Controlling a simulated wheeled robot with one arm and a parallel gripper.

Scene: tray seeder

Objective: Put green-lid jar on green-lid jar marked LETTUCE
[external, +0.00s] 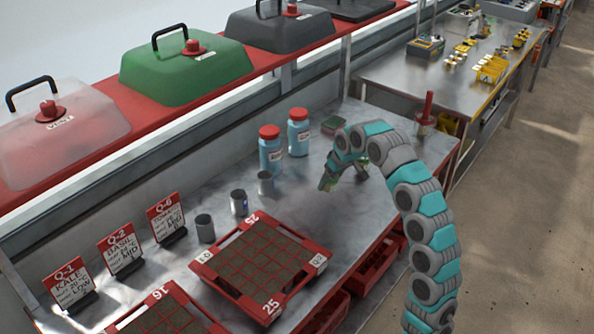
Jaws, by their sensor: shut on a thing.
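My gripper (329,184) is low over the metal bench, right of the row of small grey cans. It is shut on a small greenish thing at its fingertips, too small and partly covered to name for sure. No jar with a clearly green lid shows, and no LETTUCE label can be read. Two blue jars with red lids, a nearer one (271,157) and a farther one (299,138), stand upright at the back of the bench; their labels are too small to read.
Grey cans (205,229), (239,203), (265,184) stand left of my gripper. A red-framed soil tray (318,262) lies in front, with another at the bottom edge. Sign cards (122,250) stand at left. Bare bench surrounds the gripper.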

